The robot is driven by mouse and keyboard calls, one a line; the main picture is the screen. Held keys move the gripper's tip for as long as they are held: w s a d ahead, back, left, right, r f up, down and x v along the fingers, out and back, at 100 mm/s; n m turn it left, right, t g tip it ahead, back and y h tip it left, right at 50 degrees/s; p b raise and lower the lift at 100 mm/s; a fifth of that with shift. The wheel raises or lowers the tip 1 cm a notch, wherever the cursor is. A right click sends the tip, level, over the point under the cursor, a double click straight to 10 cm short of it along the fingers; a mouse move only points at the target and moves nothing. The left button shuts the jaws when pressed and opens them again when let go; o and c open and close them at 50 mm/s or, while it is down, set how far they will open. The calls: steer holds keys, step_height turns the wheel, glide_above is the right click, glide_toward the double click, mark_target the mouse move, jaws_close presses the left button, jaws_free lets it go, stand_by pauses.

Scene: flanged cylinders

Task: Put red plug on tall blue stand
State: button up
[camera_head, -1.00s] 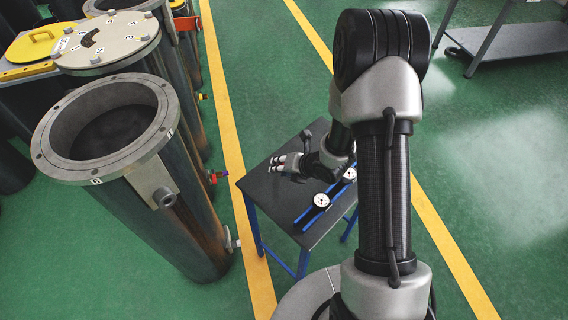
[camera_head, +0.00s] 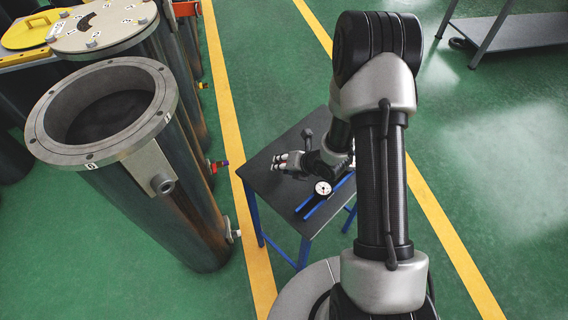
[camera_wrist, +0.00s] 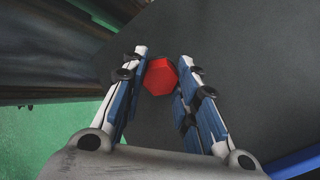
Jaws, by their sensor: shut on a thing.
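The red plug (camera_wrist: 160,76) shows its hexagonal red face in the wrist view, between the fingertips of my gripper (camera_wrist: 162,72). The fingers touch it on both sides and are shut on it. In the head view my gripper (camera_head: 278,163) is over the left part of a dark tabletop, with only a trace of red at the fingertips. I cannot tell whether the plug touches the tabletop. The table (camera_head: 262,182) has blue legs and is the only blue stand I can make out.
A gauge with a white dial (camera_head: 323,188) stands on the table near blue bars. A large open flanged cylinder (camera_head: 160,205) rises left of the table, with a small side valve facing it. A lidded cylinder (camera_head: 105,22) stands behind.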

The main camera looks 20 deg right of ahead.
steer(key=shift+f+b, duration=0.2)
steer(key=shift+b, duration=0.1)
steer(key=o, duration=1.2)
steer(key=shift+r, duration=0.1)
steer(key=v, duration=1.2)
steer(key=shift+d, duration=0.1)
